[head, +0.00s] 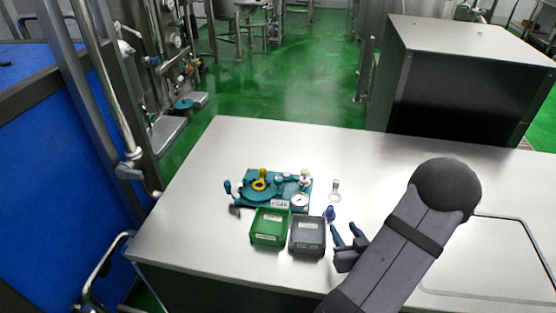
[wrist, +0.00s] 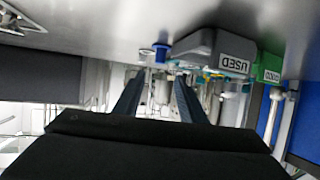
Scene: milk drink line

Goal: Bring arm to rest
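My gripper (head: 346,237) is in the head view beside the right side of the grey bin, over the metal table. Its two fingers stand apart with nothing between them. In the wrist view, the fingers (wrist: 157,98) reach forward, spread and empty. My arm covers the table's right front part.
A green bin (head: 268,228) and a grey bin (head: 308,236), marked USED in the wrist view (wrist: 236,63), stand on the table (head: 190,215). Behind them is a teal fixture (head: 262,190) with a gauge.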

